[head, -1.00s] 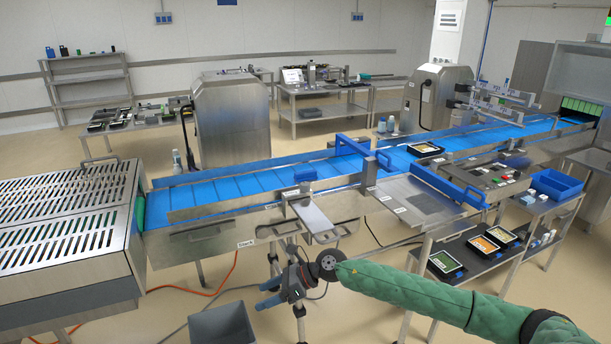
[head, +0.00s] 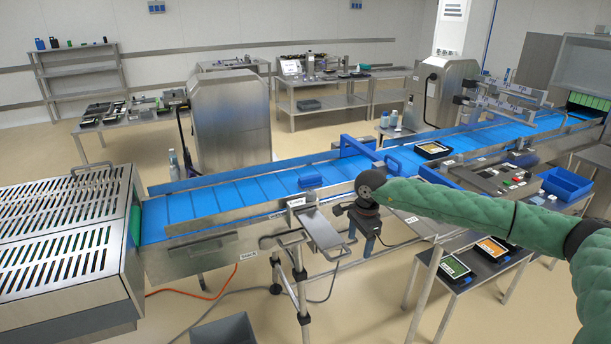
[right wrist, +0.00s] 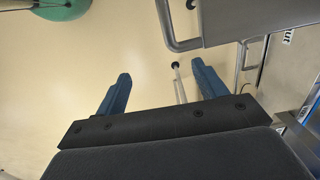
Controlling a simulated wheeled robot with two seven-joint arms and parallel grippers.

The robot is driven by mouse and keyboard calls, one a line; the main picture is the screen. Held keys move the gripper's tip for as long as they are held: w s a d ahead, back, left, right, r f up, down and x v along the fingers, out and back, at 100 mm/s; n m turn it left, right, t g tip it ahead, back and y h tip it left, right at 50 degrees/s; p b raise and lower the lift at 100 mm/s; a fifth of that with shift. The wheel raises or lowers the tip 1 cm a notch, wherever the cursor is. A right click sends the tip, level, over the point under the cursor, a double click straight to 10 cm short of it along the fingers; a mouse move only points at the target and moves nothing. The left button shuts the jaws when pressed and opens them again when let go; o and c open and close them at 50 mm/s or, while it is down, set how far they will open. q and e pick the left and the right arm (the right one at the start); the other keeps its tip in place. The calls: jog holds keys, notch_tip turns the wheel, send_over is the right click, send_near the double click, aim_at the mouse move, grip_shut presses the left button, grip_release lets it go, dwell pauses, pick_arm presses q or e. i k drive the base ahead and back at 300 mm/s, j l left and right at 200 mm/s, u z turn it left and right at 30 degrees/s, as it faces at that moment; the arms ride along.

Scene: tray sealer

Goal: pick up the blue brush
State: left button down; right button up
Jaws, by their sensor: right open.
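A small blue block-shaped thing, which I take for the blue brush (head: 310,181), lies on the blue conveyor belt (head: 205,200) by its near side rail in the head view. Its bristles cannot be made out. My right gripper (head: 362,238) is in front of the conveyor, to the right of and nearer than the brush, apart from it, and pointing down. In the right wrist view, the two blue fingers of the right gripper (right wrist: 163,88) are spread with nothing between them; the brush does not show there. My left gripper is not in view.
A steel plate (head: 320,229) juts out from the conveyor's near side, left of my right gripper. A blue guide frame (head: 357,145) spans the belt right of the brush. A grey bin (head: 225,332) stands on the floor. A shelf with trays (head: 455,267) is at right.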

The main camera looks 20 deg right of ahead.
aim_at(315, 181)
jog(key=i, duration=1.65)
